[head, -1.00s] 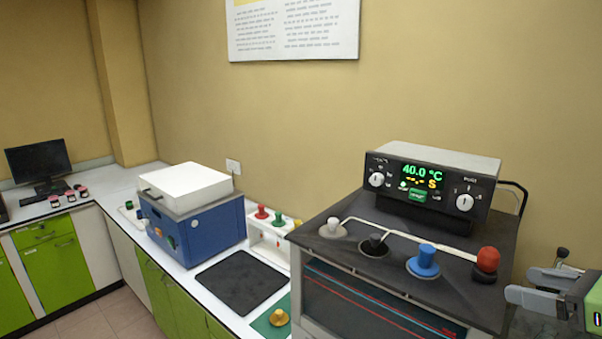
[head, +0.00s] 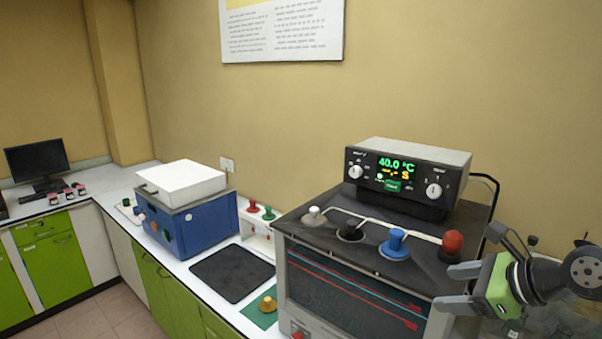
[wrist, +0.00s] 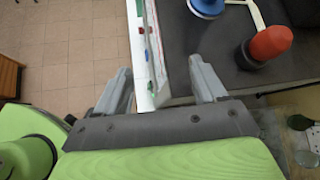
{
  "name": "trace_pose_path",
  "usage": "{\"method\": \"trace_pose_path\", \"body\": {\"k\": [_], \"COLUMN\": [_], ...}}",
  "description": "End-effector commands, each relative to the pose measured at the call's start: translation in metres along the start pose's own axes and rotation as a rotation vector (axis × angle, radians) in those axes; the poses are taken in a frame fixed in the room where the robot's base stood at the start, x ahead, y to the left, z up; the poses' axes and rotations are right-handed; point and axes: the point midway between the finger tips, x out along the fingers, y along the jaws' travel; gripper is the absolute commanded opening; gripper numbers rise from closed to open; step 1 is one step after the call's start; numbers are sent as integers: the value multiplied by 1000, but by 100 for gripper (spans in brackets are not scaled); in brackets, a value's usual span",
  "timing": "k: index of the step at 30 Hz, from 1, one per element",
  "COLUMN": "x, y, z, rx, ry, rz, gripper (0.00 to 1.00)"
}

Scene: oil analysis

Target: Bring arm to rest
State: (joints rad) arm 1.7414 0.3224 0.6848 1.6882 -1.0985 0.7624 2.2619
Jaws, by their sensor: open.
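My gripper (head: 455,285) is at the right in the head view, open and empty. Its fingers point left, at the right front corner of the dark-topped bath (head: 350,305). In the wrist view my gripper (wrist: 162,85) shows its two grey fingers spread apart, with the counter's white edge and the bath's side between them. The red-topped knob (head: 452,243) stands on the bath near the fingers, and it also shows in the wrist view (wrist: 270,43). The blue knob (head: 394,243) stands to its left.
A control box (head: 412,172) reads 40.0 °C. A black mat (head: 232,273), a yellow knob (head: 268,303) on a green mat and a blue device with a white lid (head: 188,222) lie left on the counter.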

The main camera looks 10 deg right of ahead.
Motion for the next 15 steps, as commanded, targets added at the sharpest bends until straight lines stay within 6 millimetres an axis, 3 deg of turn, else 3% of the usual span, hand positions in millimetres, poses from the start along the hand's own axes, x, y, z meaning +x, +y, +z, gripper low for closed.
{"method": "trace_pose_path", "body": {"k": [5, 9, 12, 15], "x": [47, 76, 82, 72], "y": [39, 91, 138, 181], "z": [25, 44, 54, 57], "rx": [-300, -673, -1019, -1362], "ry": [133, 256, 333, 378], "rz": [107, 219, 308, 386], "gripper": [70, 70, 70, 70]}}
